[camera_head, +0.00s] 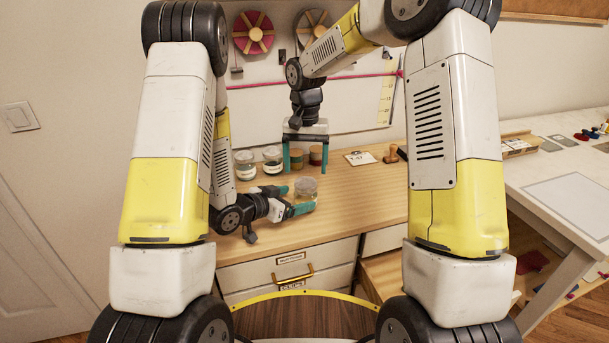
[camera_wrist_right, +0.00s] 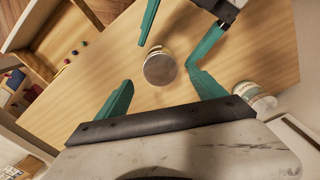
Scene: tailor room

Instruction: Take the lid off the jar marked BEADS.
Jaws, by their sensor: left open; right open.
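A small glass jar (camera_head: 305,189) stands upright near the front of the wooden worktop. Its round grey-brown lid (camera_wrist_right: 160,69) is on it, seen from above in the right wrist view. I cannot read any BEADS marking. My left gripper (camera_head: 302,199) is open, low over the worktop and pointing right, its teal fingers at the jar with the jar between their tips. I cannot tell if they touch it. My right gripper (camera_head: 306,168) is open and empty, pointing down above the worktop. In the right wrist view the jar lies beyond and between its fingertips.
Several other jars stand in a row at the back, including a left one (camera_head: 245,165) and a dark-lidded one (camera_head: 272,161). A note card (camera_head: 360,158) and a wooden stamp (camera_head: 391,154) lie to their right. The worktop (camera_head: 360,205) is clear right of the front jar.

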